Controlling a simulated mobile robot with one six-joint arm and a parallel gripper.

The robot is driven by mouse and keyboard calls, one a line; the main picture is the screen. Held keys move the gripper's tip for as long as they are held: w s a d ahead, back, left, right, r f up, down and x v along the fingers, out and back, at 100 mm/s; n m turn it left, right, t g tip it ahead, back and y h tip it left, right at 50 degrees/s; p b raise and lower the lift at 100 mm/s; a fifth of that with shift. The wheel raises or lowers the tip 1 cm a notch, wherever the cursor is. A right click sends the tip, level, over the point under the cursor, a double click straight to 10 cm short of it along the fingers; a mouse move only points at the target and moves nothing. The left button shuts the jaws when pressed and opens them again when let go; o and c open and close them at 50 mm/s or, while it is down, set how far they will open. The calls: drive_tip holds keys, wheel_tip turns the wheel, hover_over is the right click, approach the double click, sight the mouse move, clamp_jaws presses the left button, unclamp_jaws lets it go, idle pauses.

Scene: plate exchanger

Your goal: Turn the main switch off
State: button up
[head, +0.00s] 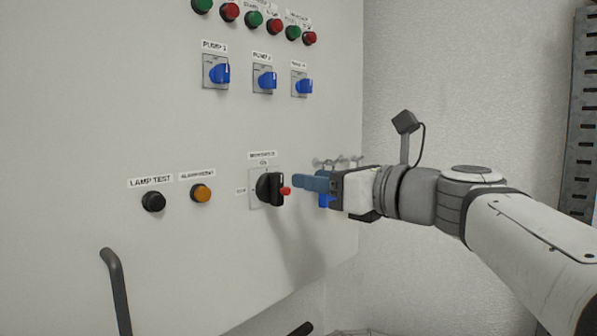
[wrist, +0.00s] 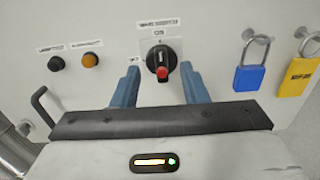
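The main switch (head: 268,189) is a black rotary knob with a red tip on a light square plate, low on the right of the cabinet front. Its handle stands upright, with the label "ON" above it and another small label to its left. In the wrist view the main switch (wrist: 160,60) lies ahead, between the fingers. My gripper (head: 312,183) has blue fingers and points at the knob from the right, just short of it. The wrist view shows my gripper (wrist: 160,85) open and empty, one finger on each side of the knob, apart from it.
A blue padlock (wrist: 249,77) and a yellow padlock (wrist: 297,76) hang right of the switch. A black lamp test button (head: 153,201) and an orange button (head: 201,193) sit to its left. Blue pump switches (head: 219,72) are above. A dark handle (head: 115,285) sticks out lower left.

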sight(281, 175)
drive_tip(key=p+x, duration=0.1)
drive_tip(key=x, duration=0.6)
drive_tip(key=shift+f+p, duration=0.1)
drive_tip(key=shift+p, duration=0.25)
drive_tip(key=shift+c, duration=0.2)
clamp_jaws()
